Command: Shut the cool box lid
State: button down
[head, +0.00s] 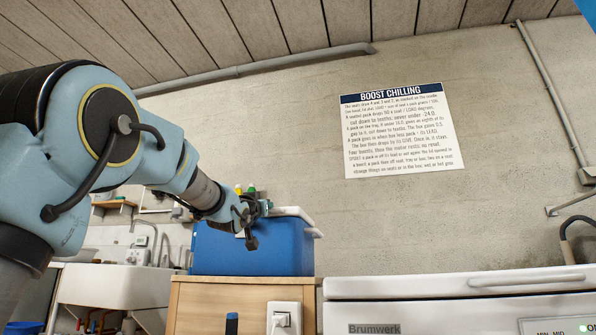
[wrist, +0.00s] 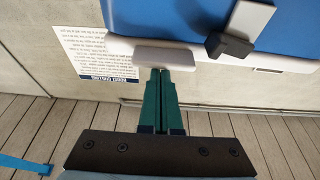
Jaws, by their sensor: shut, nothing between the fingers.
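The blue cool box (head: 255,250) stands on a wooden cabinet in the head view. Its pale lid (head: 292,212) shows along the top and sticks out a little at the right; my arm hides its left part, so I cannot tell whether it is fully down. My gripper (head: 266,206) is at the box's top edge, in front of the lid. In the wrist view my gripper (wrist: 159,72) is shut and empty, its green fingertips at a pale tab (wrist: 165,55); I cannot tell if they touch. The blue box (wrist: 185,18) fills the top right there.
A grey piece with a dark end (wrist: 240,30) lies across the box in the wrist view. The wooden cabinet (head: 240,296) carries the box. A white appliance (head: 450,290) stands right of it, a sink (head: 105,285) left. A sign (head: 400,130) hangs on the wall.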

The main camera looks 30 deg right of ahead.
jog(key=p+v, duration=0.4)
jog(key=v, duration=0.4)
jog(key=shift+r, duration=0.15)
dwell(0.4)
jog(key=shift+a, duration=0.1)
dwell(0.7)
